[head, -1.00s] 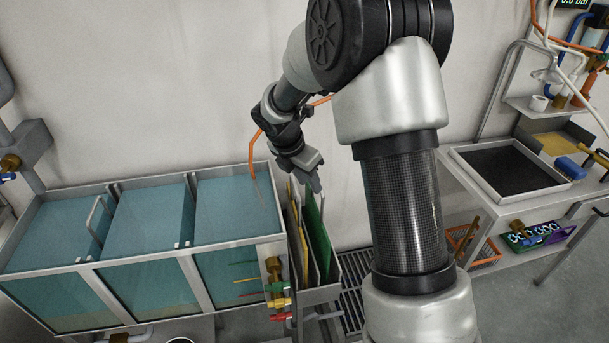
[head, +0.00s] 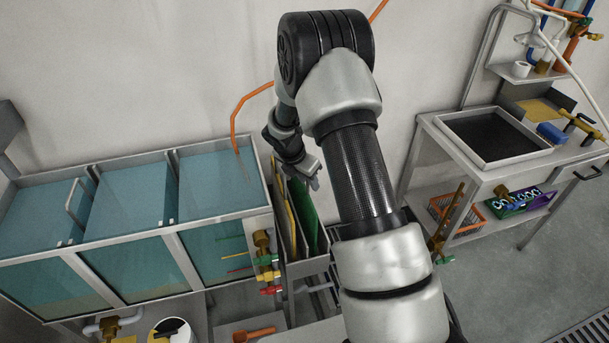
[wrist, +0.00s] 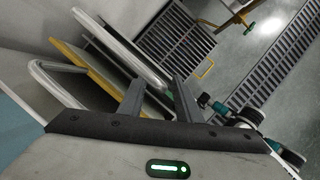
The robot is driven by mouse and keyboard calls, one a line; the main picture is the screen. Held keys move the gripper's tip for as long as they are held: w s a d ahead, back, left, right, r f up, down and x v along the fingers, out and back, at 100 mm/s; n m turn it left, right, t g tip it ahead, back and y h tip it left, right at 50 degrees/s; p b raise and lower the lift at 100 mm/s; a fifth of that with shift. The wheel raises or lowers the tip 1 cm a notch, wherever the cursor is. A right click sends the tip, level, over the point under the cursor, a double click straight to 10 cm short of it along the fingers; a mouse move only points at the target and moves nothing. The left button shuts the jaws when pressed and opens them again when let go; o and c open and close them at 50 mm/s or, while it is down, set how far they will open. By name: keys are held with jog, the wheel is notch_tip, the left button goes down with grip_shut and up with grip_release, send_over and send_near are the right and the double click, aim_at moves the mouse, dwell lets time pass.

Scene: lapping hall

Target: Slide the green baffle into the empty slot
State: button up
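The green baffle (head: 303,213) stands in a grey rack (head: 307,268) at the right end of the tank in the head view, beside a yellow panel (head: 282,207). My gripper (head: 315,182) is over the top of this rack, close to the green baffle's upper edge. In the wrist view its two fingers (wrist: 158,92) are apart, with panel edges beyond and between them. I cannot make out green on any panel there or tell whether a finger touches one. The tank (head: 150,233) has three teal compartments. A handled divider stands between the left and middle ones; no handle shows between the middle and right ones.
Valves (head: 265,262) stick out at the tank's right front corner, beside the rack. An orange hose (head: 240,104) hangs over the right compartment. A bench with a black-topped tray (head: 494,137) stands to the right. The wrist view shows a floor grate (wrist: 178,42).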

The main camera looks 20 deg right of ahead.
jog(key=shift+d+f, duration=0.1)
jog(key=shift+f, duration=0.1)
grip_shut()
dwell(1.3)
